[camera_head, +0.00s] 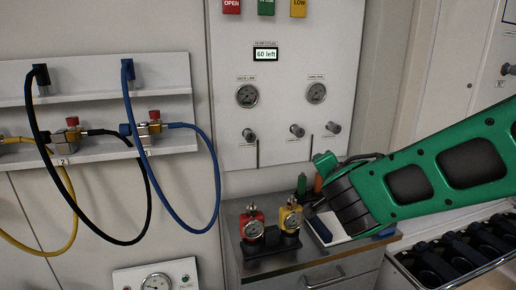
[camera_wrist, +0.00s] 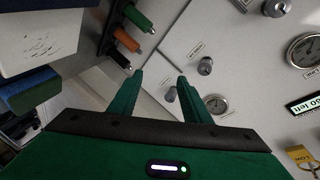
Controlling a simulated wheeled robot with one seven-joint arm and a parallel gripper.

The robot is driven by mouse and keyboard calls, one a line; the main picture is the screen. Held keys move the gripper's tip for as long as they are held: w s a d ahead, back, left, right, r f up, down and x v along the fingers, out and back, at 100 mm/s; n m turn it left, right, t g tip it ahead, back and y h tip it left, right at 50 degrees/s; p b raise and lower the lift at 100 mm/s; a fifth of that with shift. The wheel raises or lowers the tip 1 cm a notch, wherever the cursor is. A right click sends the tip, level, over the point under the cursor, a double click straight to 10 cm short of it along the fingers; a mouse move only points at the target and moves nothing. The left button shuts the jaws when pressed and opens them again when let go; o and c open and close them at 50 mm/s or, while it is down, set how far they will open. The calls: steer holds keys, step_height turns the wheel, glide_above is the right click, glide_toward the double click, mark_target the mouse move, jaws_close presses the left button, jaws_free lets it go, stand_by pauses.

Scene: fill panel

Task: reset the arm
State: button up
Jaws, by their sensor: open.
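My green arm comes in from the right in the head view and ends above the right part of the small counter. My gripper (camera_wrist: 158,82) shows in the wrist view with its two green fingers apart and nothing between them. The fingers point toward the pale panel (camera_wrist: 215,45) with its knobs and gauges. In the head view the arm's end hides most of the gripper, and its fingertips are hard to make out.
Coloured cylinders (camera_wrist: 128,40) stand close by. Blue, black and yellow hoses hang from the left shelf (camera_head: 110,148). A dark slotted rack (camera_head: 460,255) is at lower right.

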steer(key=s+d+f+g+h, duration=0.1)
steer(key=s+d+f+g, duration=0.2)
steer(key=s+d, duration=0.3)
steer(key=s+d+f+n+g+h, duration=0.1)
steer(key=s+d+f+g+h, duration=0.15)
steer(key=d, duration=0.65)
steer(key=s+d+f+g, duration=0.3)
steer(key=s+d, duration=0.2)
steer(key=d, duration=0.2)
steer(key=s+f+n+g+y, duration=0.1)
steer(key=s+n+g+y, duration=0.1)
steer(key=s, duration=0.9)
steer(key=s+f+n+g+y, duration=0.2)
steer(key=s+n+g, duration=0.1)
steer(key=s, duration=0.9)
steer(key=shift+f+g+y, duration=0.25)
steer(key=shift+g+y, duration=0.1)
steer(key=shift+g, duration=0.5)
